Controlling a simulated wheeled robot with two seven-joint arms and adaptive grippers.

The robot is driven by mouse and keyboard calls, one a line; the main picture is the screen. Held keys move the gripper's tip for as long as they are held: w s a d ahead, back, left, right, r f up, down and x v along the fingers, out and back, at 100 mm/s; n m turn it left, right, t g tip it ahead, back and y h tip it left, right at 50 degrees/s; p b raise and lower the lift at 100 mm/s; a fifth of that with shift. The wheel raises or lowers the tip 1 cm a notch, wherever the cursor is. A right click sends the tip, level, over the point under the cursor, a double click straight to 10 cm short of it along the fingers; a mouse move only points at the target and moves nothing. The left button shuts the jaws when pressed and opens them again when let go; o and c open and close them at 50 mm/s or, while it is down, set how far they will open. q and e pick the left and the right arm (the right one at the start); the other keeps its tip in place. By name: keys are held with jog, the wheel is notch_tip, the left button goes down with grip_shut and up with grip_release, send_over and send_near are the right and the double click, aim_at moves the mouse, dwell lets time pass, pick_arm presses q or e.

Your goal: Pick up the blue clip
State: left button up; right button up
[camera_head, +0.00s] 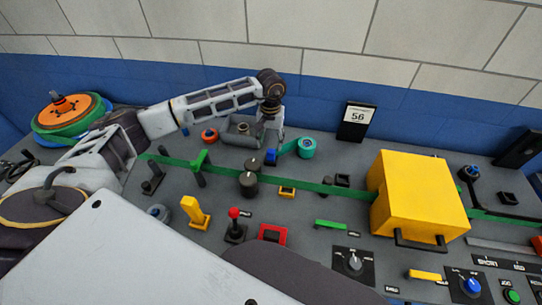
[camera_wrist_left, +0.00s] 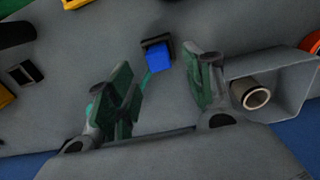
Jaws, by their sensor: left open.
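The blue clip (camera_head: 271,156) is on the grey panel just left of the teal tape roll (camera_head: 306,148) in the head view. In the left wrist view the blue clip (camera_wrist_left: 162,56) shows as a small blue block at a dark square piece, with a thin teal strip beside it. My left gripper (camera_head: 273,136) points down close above the clip. In the left wrist view the left gripper (camera_wrist_left: 163,88) is open with nothing between its green-padded fingers. The clip appears beyond the gap, apart from the fingers. My right gripper is not in view.
A grey holder (camera_head: 236,136) with a tube stands left of the clip; the holder (camera_wrist_left: 288,88) is close beside one finger in the wrist view. Dark knobs (camera_head: 249,179) and a green band are in front. A yellow box (camera_head: 415,195) stands right. A small sign (camera_head: 356,120) is behind.

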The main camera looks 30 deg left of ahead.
aim_at(271, 150)
pick_arm(q)
jog(key=shift+f, duration=0.6)
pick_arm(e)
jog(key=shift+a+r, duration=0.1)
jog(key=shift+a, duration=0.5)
pick_arm(q)
jog(key=shift+f, duration=0.1)
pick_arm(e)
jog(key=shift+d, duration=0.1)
pick_arm(q)
jog(key=shift+f+p, duration=0.5)
jog(key=shift+f, duration=0.35)
jog(key=shift+d+f+p, duration=0.1)
jog(key=shift+f+p, duration=0.25)
jog(key=shift+f, duration=1.35)
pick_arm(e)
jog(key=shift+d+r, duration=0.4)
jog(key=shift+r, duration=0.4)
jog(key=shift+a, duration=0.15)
pick_arm(q)
jog(key=c, duration=1.1)
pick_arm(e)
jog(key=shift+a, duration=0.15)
